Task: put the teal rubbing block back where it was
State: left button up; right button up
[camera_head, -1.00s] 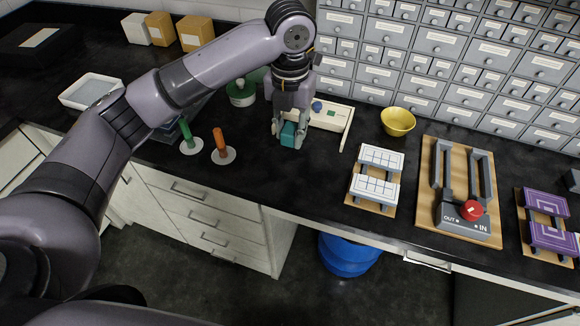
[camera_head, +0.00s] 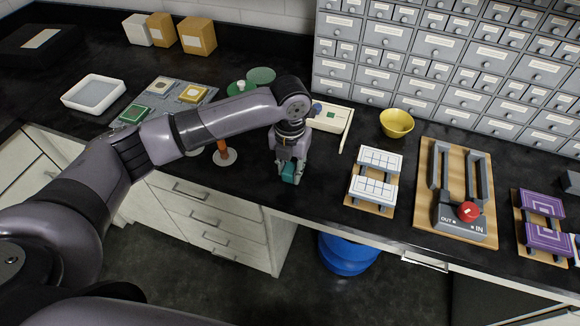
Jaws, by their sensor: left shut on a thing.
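The teal rubbing block (camera_head: 289,170) is between the fingers of my left gripper (camera_head: 289,172), which points down near the front edge of the black counter. The gripper is shut on the block, and its fingers cover the block's sides. I cannot tell whether the block touches the counter. My right gripper is not in view.
To the right are a yellow bowl (camera_head: 397,122), white tiles on a wooden board (camera_head: 374,187) and a grey fixture with a red knob (camera_head: 468,212).

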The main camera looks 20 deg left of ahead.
aim_at(290, 169)
pick_arm(q)
jog(key=shift+f, duration=0.1)
jog(key=o, duration=1)
notch_tip(290, 169, up, 12)
jog(key=b, duration=0.2)
jog(key=shift+s, duration=0.1)
dwell(0.3)
